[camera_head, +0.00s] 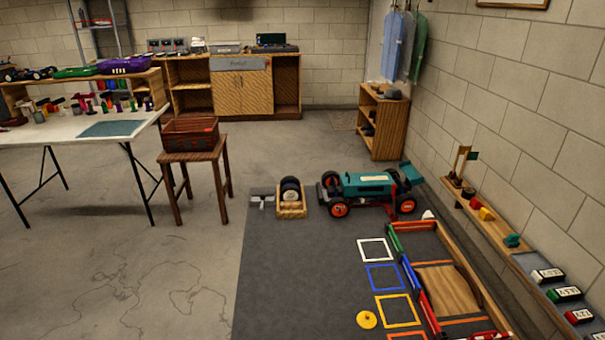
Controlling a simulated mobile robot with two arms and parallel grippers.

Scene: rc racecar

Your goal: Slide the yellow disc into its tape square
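The yellow disc (367,319) lies flat on the dark grey mat (290,290) near the bottom of the view. The yellow tape square (394,296) is on the same mat, just right of the disc. The disc is outside the square, close to its left edge; I cannot tell whether it touches the tape. The inside of the yellow square looks empty. Neither of my grippers shows in this view.
A white tape square (372,239) and a blue one (381,265) lie farther back, an orange one (404,334) nearer. A wooden-edged frame (460,276) with colored bars borders them on the right. A teal racecar (368,184) stands behind. The mat's left side is clear.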

